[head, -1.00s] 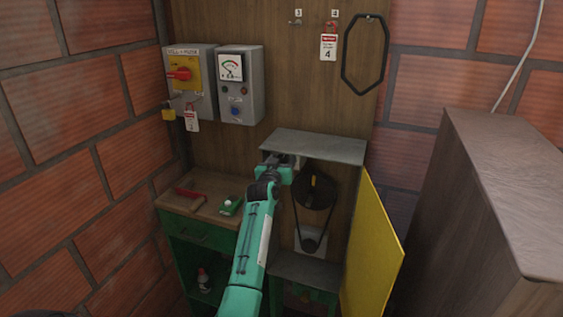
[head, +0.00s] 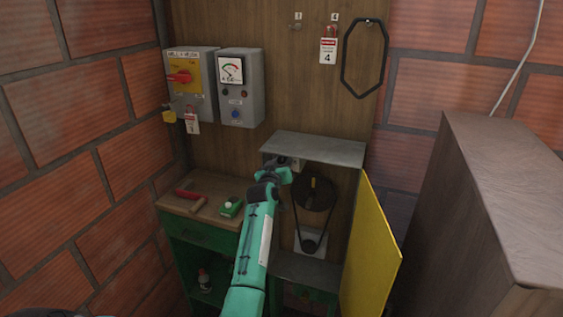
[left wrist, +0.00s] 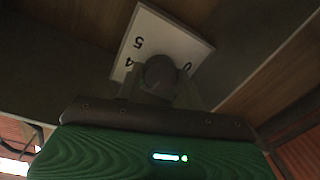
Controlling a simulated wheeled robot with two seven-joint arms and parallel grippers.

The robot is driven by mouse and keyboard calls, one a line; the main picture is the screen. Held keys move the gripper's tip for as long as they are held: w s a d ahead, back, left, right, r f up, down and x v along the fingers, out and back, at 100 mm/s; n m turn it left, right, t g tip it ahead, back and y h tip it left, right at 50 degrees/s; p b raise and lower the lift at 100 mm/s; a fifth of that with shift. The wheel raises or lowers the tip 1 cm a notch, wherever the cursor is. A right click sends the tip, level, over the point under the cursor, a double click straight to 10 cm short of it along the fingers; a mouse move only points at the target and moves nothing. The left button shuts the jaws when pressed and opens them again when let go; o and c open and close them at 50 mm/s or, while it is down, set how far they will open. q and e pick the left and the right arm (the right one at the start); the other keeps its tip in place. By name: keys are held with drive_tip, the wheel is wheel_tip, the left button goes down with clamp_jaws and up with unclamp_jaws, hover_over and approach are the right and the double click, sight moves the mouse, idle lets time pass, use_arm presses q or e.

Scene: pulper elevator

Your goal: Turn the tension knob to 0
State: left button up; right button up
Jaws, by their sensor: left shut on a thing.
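The tension knob (left wrist: 160,72) is a dark rounded knob in front of a white dial plate (left wrist: 150,35) with black numbers, among them 5, 4 and 0. In the head view the knob is hidden behind my wrist and the cabinet top. My left gripper (head: 284,174) reaches into the upper left of the open belt cabinet. In the left wrist view my left gripper (left wrist: 160,85) is shut on the knob, with its fingers at the knob's sides. The knob's pointer cannot be made out. My right gripper is not in view.
The cabinet has a grey top (head: 315,148), a pulley with belt (head: 314,193) and an open yellow door (head: 371,250) at right. A workbench (head: 208,213) with tools stands left. Electrical boxes (head: 240,90) hang above it. A large brown box (head: 480,190) fills the right.

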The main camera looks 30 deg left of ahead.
use_arm(q)
drive_tip(key=n+p, duration=0.2)
drive_tip(key=n, duration=0.3)
drive_tip(key=shift+r+p, duration=0.15)
drive_tip(key=shift+p, duration=0.2)
drive_tip(key=n+h+p, duration=0.1)
drive_tip(key=n+p, duration=0.1)
drive_tip(key=n, duration=0.4)
drive_tip(key=shift+p, duration=0.35)
drive_tip(key=n+p, duration=0.2)
drive_tip(key=n, duration=0.4)
drive_tip(key=shift+a+h, duration=0.1)
drive_tip(key=shift+h, duration=0.2)
drive_tip(key=n+p, duration=0.1)
drive_tip(key=n, duration=0.2)
drive_tip(key=shift+p, duration=0.35)
drive_tip(key=shift+n+p, duration=0.35)
drive_tip(key=shift+n, duration=1.05)
drive_tip(key=shift+f, duration=0.2)
drive_tip(key=o, duration=1)
drive_tip(key=shift+a, duration=0.1)
drive_tip(key=shift+r, duration=0.1)
